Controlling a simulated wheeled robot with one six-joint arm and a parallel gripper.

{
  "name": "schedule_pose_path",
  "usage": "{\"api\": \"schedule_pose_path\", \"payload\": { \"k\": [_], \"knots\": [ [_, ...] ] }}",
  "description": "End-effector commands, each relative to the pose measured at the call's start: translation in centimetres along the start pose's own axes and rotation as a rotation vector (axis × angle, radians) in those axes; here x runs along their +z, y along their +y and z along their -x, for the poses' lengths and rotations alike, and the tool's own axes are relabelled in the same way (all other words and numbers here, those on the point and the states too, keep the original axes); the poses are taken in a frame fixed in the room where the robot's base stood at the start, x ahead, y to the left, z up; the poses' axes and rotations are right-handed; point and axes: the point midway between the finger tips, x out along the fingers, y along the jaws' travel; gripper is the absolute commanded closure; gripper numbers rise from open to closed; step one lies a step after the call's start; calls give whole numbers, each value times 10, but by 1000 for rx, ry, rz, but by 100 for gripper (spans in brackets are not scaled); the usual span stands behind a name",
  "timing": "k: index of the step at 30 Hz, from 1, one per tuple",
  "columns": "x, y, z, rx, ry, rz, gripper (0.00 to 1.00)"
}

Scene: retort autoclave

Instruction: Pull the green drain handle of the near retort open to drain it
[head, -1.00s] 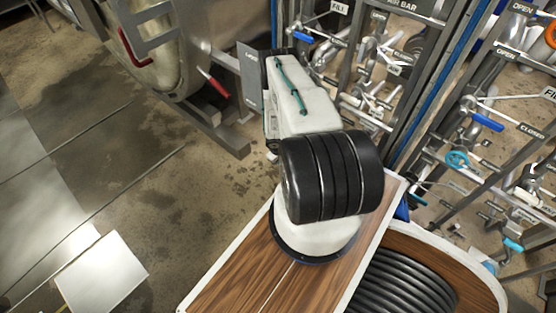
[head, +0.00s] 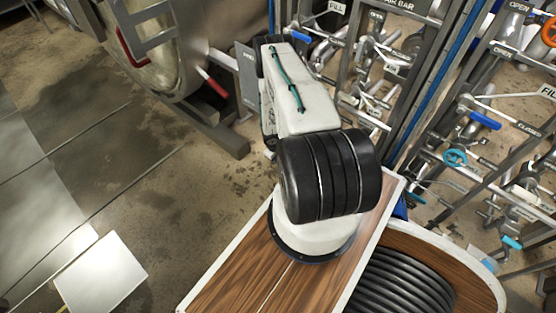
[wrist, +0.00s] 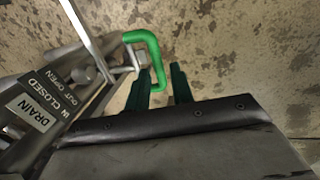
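The green drain handle (wrist: 152,50) is a bent bar in the wrist view, running from the pipework at left and turning down toward my gripper. My gripper (wrist: 161,70) is open, with one dark green finger on each side of the handle's lower end. Gaps show between the handle and both fingers. A sign reading DRAIN (wrist: 32,117), with "CLOSED" and "OUT OPEN" on a dark plate, is at the left. In the head view my arm hides my gripper and the green handle. The near retort (head: 150,50) stands at the upper left.
Grey pipes and brackets fill the left of the wrist view. In the head view, a red handle (head: 217,88) sits beside the retort, and a valve rack with blue handles (head: 485,120) stands at the right.

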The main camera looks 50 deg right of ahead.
Motion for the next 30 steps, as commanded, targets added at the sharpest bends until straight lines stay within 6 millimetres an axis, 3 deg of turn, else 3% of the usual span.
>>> {"api": "schedule_pose_path", "payload": {
  "k": [3, 9, 30],
  "knots": [
    [-1, 1, 22, 1, 1, 2, 77],
    [0, 0, 42, 0, 1, 2, 77],
    [0, 0, 45, 0, 0, 0, 77]
  ]
}}
